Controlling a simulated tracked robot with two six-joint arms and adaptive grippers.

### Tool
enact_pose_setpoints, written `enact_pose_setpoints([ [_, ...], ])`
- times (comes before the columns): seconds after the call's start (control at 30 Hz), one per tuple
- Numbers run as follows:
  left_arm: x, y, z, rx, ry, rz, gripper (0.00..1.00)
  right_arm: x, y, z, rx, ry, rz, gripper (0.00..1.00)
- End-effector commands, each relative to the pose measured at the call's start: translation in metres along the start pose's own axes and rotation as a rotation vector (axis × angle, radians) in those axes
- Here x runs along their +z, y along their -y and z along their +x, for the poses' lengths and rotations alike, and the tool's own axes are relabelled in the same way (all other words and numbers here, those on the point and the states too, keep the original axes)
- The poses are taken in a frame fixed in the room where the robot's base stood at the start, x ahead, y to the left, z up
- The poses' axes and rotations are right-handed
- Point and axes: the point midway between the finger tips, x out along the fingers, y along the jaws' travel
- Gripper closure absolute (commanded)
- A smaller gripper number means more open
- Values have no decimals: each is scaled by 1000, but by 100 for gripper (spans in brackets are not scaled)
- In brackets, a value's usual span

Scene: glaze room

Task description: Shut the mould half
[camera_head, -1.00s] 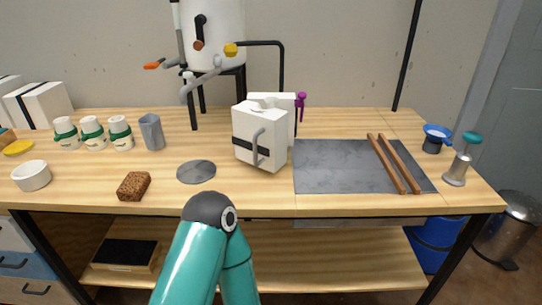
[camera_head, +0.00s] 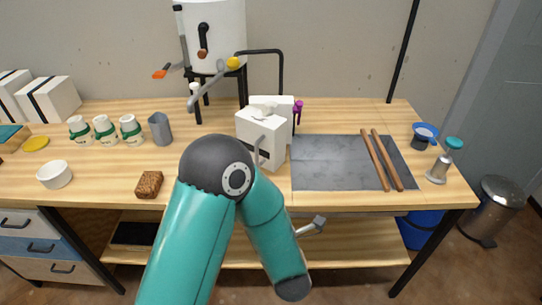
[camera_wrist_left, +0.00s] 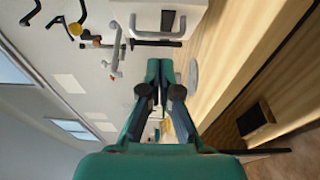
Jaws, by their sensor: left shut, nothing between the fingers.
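The white mould (camera_head: 257,127) stands upright near the middle of the table, with a grey handle on its near face and a dark band. A second white block (camera_head: 284,105) shows behind it. The arm covers the lower left of the mould, and I cannot tell how wide any gap between the blocks is. In the left wrist view, the white block with its handle (camera_wrist_left: 187,20) lies beyond the fingers at the top. My left gripper (camera_wrist_left: 163,92) is shut and empty, apart from the block. The head view does not show its fingers clearly. My right gripper is not in view.
A grey slab (camera_head: 325,165) with two wooden sticks (camera_head: 381,160) lies right of the mould. A white tank (camera_head: 212,35) stands behind. Cups (camera_head: 105,130), a white bowl (camera_head: 55,174) and a sponge (camera_head: 149,184) are left. A grey metal piece (camera_head: 312,226) shows below the table edge.

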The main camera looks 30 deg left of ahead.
Motion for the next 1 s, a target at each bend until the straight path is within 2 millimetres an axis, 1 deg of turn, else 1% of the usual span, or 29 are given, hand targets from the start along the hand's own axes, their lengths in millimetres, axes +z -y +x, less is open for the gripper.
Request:
enact_pose_setpoints([
  [0.17,-1,-1,30,-3,-4,3,100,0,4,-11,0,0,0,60],
  [0.3,-2,-2,60,-2,-4,3,100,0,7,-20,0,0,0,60],
  [0.47,-1,-1,92,-2,-2,4,100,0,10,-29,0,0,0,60],
  [0.53,10,-1,98,-2,4,4,100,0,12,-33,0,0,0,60],
  [0.7,24,0,112,-2,4,4,100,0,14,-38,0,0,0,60],
  [0.83,28,2,116,-3,4,5,100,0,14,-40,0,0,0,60],
  [1.0,30,2,117,-3,5,6,100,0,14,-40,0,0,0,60],
])
